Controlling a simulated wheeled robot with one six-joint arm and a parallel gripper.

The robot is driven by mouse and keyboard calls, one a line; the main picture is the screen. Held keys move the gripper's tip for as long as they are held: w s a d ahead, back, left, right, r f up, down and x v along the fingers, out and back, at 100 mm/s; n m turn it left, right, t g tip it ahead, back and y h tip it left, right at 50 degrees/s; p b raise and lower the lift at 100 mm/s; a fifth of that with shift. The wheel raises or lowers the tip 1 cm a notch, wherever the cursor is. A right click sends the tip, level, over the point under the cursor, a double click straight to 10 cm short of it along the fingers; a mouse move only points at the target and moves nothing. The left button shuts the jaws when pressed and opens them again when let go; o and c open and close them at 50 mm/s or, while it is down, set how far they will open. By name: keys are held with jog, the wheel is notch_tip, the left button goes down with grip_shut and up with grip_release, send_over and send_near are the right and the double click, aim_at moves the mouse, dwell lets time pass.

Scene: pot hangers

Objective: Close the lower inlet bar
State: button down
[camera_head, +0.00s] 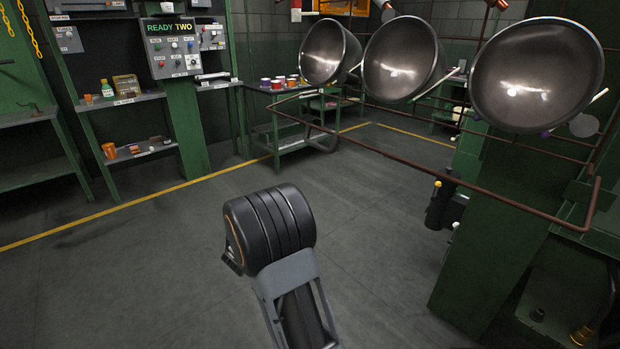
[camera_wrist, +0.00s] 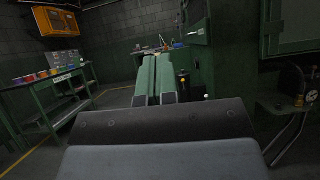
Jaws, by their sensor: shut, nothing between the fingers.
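A long brown metal bar (camera_head: 440,178), which looks like the lower inlet bar, runs below three hanging steel pots in the head view. It slopes from the back near the work table down to a bent end at the right, by a green post. Whether it is latched cannot be told. I cannot make it out in the wrist view. My gripper (camera_wrist: 156,62) shows in the wrist view with its two green fingers together and nothing between them. In the head view my arm is in the lower middle, apart from the bar, and the fingers are hidden.
Three steel pots (camera_head: 537,75) hang at the upper right. A green post (camera_head: 490,235) stands below them, with a black fitting (camera_head: 440,205) on its left. A green work table (camera_head: 290,147) is at the back. A panel (camera_head: 172,47) reads "READY TWO". The floor between is clear.

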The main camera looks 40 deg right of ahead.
jog(key=d+r+p, duration=0.1)
jog(key=d+r, duration=0.7)
jog(key=r, duration=0.1)
jog(key=shift+d+r+n+t+h+p, duration=0.15)
jog(key=shift+d+n+t+h+p, duration=0.1)
jog(key=shift+n+t+h+p, duration=0.15)
jog(key=shift+r, duration=0.1)
